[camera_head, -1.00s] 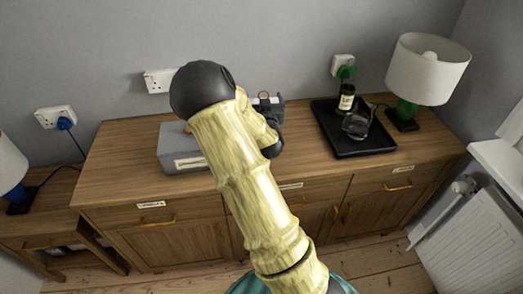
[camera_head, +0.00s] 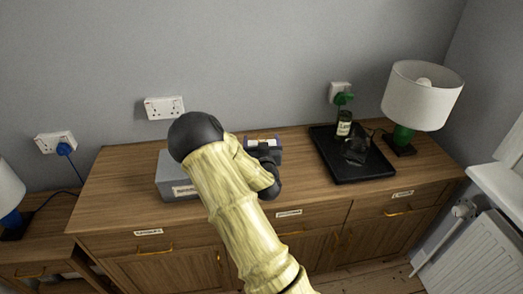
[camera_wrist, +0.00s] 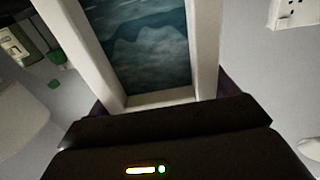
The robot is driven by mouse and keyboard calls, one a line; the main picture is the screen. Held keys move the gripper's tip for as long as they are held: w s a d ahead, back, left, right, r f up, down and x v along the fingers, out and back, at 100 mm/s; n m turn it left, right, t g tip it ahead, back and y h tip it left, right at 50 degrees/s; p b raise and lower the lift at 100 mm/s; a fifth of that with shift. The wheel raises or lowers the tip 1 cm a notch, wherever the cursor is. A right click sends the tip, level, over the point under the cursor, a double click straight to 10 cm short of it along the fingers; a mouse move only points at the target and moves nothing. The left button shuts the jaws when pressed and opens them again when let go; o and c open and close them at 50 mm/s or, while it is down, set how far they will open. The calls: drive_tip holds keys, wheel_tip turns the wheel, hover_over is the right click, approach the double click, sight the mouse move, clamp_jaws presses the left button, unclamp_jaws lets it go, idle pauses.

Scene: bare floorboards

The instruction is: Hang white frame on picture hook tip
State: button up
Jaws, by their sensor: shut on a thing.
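The white frame (camera_wrist: 206,45) fills the upper middle of the wrist view, around a dark teal, cloudy picture. Its lower rail is at the dark jaws of my gripper (camera_wrist: 165,108), which are shut on it. In the head view my gripper (camera_head: 264,150) is above the wooden sideboard, near its back edge, and my arm covers part of the view. The frame is hard to make out there. I see no picture hook in either view.
A grey box (camera_head: 172,183) stands on the sideboard (camera_head: 115,190), partly behind my arm. A black tray (camera_head: 358,174) holds a dark bottle (camera_head: 344,123) and a glass object. A lamp (camera_head: 422,95) stands at right. Sockets (camera_head: 164,108) are on the bare grey wall.

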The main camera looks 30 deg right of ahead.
drive_tip(key=shift+f, duration=2.05)
drive_tip(key=o, duration=1.3)
drive_tip(key=shift+c, duration=0.2)
drive_tip(key=shift+s+a+f, duration=0.1)
drive_tip(key=shift+s+a, duration=0.05)
drive_tip(key=shift+s, duration=0.15)
drive_tip(key=p+v, duration=0.8)
drive_tip(key=v, duration=0.8)
drive_tip(key=shift+s+r, duration=0.25)
drive_tip(key=shift+s, duration=0.25)
